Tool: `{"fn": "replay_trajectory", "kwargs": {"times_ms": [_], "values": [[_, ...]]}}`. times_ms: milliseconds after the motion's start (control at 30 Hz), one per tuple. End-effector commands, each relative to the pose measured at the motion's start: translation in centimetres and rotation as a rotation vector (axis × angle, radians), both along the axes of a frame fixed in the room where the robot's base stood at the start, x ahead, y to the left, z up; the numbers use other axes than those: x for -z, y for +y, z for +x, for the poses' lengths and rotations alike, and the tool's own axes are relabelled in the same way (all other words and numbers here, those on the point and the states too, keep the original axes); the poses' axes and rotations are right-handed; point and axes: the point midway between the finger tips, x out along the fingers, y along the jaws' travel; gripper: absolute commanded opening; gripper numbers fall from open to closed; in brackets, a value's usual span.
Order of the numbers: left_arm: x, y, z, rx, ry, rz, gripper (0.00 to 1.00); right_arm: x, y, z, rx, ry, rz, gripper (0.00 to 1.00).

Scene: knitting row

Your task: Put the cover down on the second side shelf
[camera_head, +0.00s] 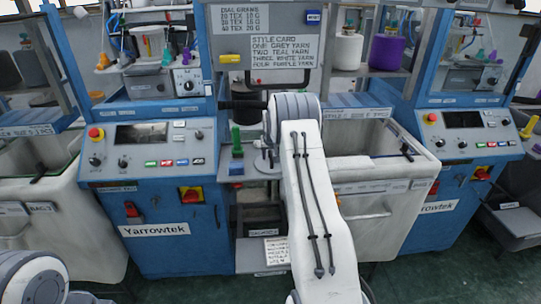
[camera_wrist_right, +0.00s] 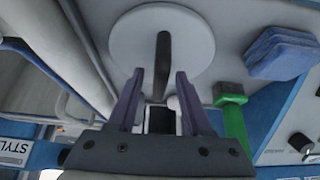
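The cover (camera_wrist_right: 193,42) is a round pale grey disc with a dark bar handle (camera_wrist_right: 163,55), in the right wrist view. It lies flat on a grey shelf surface beside a green peg-like part (camera_wrist_right: 235,120). In the head view the cover (camera_head: 267,166) shows partly beside my right arm, which hides the rest. My right gripper (camera_wrist_right: 159,76) is open, its fingers on either side of the handle's near end with gaps at both sides. Whether the fingers are level with the handle or above it I cannot tell. My left gripper is out of view; only my left arm shows at lower left.
The shelf (camera_head: 236,168) sits between two blue knitting machines with control panels. A style card (camera_head: 283,51) hangs above.

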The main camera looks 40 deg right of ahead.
Motion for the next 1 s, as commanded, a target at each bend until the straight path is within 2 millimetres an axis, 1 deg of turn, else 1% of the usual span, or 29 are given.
{"fn": "replay_trajectory", "kwargs": {"times_ms": [200, 267, 333, 467, 600, 700, 1000], "values": [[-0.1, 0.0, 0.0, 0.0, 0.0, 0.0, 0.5, -0.1, 0.0, 0.0, 0.0, 0.0, 0.0, 0.49], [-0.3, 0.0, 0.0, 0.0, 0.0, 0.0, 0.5, -0.3, 0.0, 0.0, 0.0, 0.0, 0.0, 0.49], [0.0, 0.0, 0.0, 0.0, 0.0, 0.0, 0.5, -0.6, 0.1, -0.1, 0.0, -0.001, -0.001, 0.49], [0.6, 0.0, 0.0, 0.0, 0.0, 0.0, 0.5, -2.2, 0.5, -0.9, 0.0, -0.003, -0.002, 0.49], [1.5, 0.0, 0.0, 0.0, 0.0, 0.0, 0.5, -4.8, 1.4, -2.2, 0.0, -0.004, -0.003, 0.49], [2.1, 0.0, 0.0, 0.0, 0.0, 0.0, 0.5, -4.4, 2.4, -3.8, 0.0, 0.002, 0.001, 0.49], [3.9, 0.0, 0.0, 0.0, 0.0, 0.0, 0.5, -4.5, 5.4, -8.7, -0.001, -0.001, -0.001, 0.49]]}}
